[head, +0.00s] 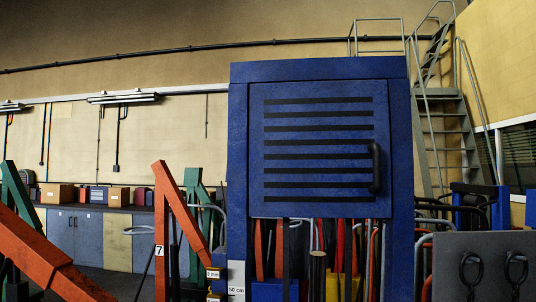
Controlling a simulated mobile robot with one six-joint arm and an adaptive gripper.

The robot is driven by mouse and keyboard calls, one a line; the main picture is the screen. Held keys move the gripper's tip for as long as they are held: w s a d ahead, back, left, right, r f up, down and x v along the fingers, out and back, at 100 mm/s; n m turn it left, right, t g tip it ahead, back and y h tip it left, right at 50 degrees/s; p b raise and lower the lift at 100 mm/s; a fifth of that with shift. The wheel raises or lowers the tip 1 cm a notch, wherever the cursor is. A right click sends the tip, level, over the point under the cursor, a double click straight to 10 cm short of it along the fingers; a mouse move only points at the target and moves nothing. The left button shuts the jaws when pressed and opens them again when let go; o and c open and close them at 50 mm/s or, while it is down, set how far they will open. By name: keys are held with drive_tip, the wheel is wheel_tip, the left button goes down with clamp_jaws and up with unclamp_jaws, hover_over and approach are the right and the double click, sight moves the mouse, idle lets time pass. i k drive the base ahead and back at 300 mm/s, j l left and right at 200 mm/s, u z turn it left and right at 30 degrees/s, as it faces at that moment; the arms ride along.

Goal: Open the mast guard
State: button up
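The mast guard (319,150) shows in the head view as a blue panel with several black horizontal slots. It fills the upper part of a tall blue frame (237,165) and looks flush with it, closed. A black vertical bar handle (375,168) is on its right side. The guard's lower edge ends above an open lower part of the frame. My gripper is not in view.
Red-orange angled beams (172,215) and a green one (195,205) stand left of the frame. Long tools (340,250) show below the guard. A grey panel with black rings (488,268) is at the lower right. Metal stairs (447,130) stand behind.

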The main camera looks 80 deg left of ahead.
sight(318, 149)
drive_tip(key=u, duration=0.5)
drive_tip(key=j+u, duration=0.1)
drive_tip(key=u, duration=1.35)
drive_tip(key=i+j+u, duration=0.1)
drive_tip(key=u, duration=0.4)
